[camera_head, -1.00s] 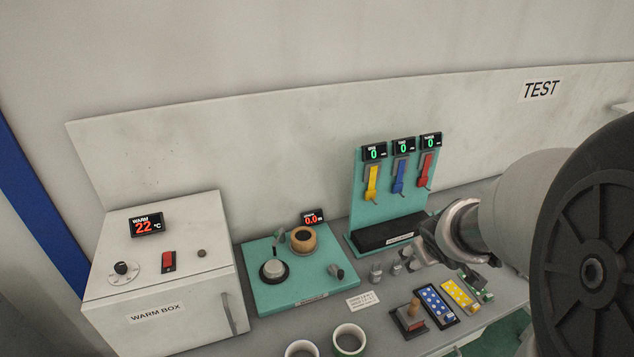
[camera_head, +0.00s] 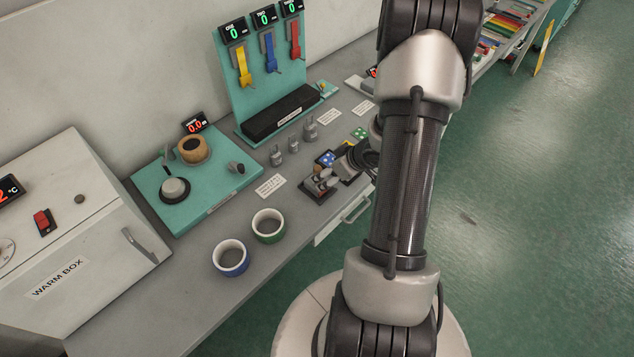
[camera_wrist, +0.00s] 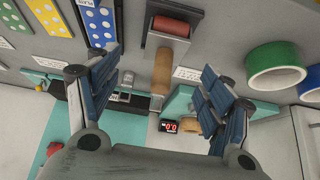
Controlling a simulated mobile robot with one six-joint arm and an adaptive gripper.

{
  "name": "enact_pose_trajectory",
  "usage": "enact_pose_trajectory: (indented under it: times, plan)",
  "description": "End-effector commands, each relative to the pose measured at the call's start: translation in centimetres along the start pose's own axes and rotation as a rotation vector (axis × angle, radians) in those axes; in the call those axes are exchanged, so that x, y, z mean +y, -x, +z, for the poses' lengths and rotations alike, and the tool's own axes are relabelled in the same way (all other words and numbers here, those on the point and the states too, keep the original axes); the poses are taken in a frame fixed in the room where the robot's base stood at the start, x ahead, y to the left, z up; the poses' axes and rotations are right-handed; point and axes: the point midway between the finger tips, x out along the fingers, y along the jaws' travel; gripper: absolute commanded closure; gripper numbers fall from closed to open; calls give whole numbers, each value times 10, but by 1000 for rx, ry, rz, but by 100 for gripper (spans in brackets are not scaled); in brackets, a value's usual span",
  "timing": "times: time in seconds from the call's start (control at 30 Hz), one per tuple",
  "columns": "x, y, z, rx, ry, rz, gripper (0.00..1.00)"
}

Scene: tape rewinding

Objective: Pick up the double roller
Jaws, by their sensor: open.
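The roller (camera_wrist: 168,27) has a dark red cylinder and a wooden handle (camera_wrist: 161,72), and sits on a dark base in the wrist view. Only one cylinder shows clearly, so I cannot tell if there is a second. My gripper (camera_wrist: 158,92) is open and empty, its blue-padded fingers on either side of the handle in the picture, apart from it.
Green (camera_head: 268,226) and blue (camera_head: 230,258) tape rolls stand at the bench front. Several metal weights (camera_head: 294,143) stand behind my gripper. A teal winding plate (camera_head: 215,185) and the warm box (camera_head: 75,235) are to the left. Blue and yellow dotted cards lie close to the roller.

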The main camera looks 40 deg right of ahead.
Motion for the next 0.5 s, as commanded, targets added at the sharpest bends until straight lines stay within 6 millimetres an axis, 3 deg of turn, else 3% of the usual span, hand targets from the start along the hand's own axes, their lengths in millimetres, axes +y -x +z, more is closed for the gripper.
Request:
enact_pose_trajectory:
  times: [0.1,0.5]
  plan:
    - [-1,-25,2,-1,1,-1,27]
    - [-4,-54,2,-1,2,0,27]
